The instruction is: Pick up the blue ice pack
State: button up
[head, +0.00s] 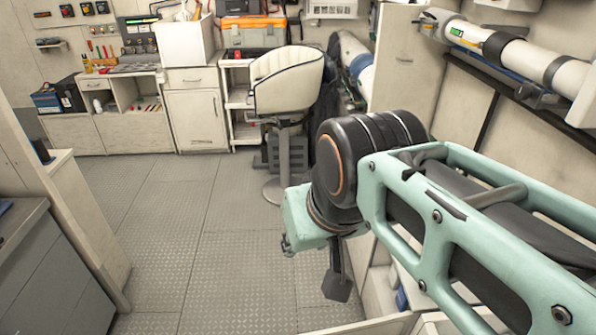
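My arm reaches in from the right, and its wrist bends down in the middle of the view. What seems to be part of my gripper (338,285) hangs below the wrist as a dark paddle-like piece. The rest of the gripper is hidden, so its opening and anything in it do not show. A small blue patch (402,299) shows below my arm, inside a pale-walled open compartment. It may be the blue ice pack, but my arm covers most of it and I cannot tell. No other thing is clearly an ice pack.
A white padded seat (287,80) on a pedestal stands ahead. An orange-topped toolbox (254,32) sits on shelving behind it. Cabinets (197,118) line the back wall. A grey counter unit (45,270) stands at left. The metal floor (170,225) between is clear.

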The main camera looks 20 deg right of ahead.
aim_at(401, 299)
jog(key=j+u, duration=0.5)
jog(key=u, duration=0.15)
jog(key=i+j, duration=0.45)
jog(key=j, duration=0.25)
jog(key=i+j+z, duration=0.1)
jog(key=i+z, duration=0.25)
jog(key=i+j+z, duration=0.2)
jog(key=i+z, duration=0.65)
jog(key=i+j+z, duration=0.15)
jog(key=i+z, duration=0.5)
jog(key=z, duration=0.2)
jog(key=i+j+z, duration=0.1)
jog(key=z, duration=0.25)
jog(key=i+j+z, duration=0.15)
jog(key=z, duration=0.2)
jog(key=i+z, duration=0.15)
jog(key=z, duration=0.25)
jog(key=i+j+z, duration=0.15)
jog(key=z, duration=0.3)
jog(key=i+j+z, duration=0.1)
jog(key=z, duration=0.3)
jog(key=i+j+z, duration=0.1)
jog(key=z, duration=0.3)
jog(key=j+z, duration=0.4)
jog(key=i+j+z, duration=0.25)
jog(key=j+z, duration=0.2)
